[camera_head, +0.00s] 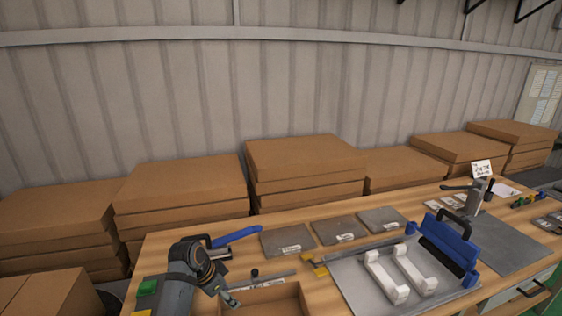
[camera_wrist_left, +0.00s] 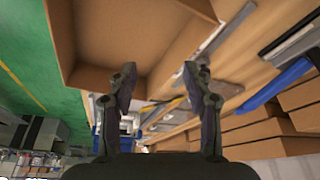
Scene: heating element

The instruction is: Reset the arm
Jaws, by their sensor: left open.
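My left arm comes up from the bottom of the head view, and its gripper (camera_head: 229,297) is small and partly hidden there, beside an open cardboard box (camera_head: 262,300). In the left wrist view the left gripper (camera_wrist_left: 160,70) is open, its two dark fingers apart with nothing between them. The open box (camera_wrist_left: 130,30) shows above and beyond the fingertips in that view. My right gripper is in neither view.
A wooden workbench (camera_head: 300,265) carries a blue handle (camera_head: 236,236), several grey plates (camera_head: 340,229), and a fixture (camera_head: 445,250) with blue uprights and two white brackets (camera_head: 400,272). Stacked cardboard boxes (camera_head: 305,160) line the wall behind. Green floor (camera_wrist_left: 30,60) shows left in the wrist view.

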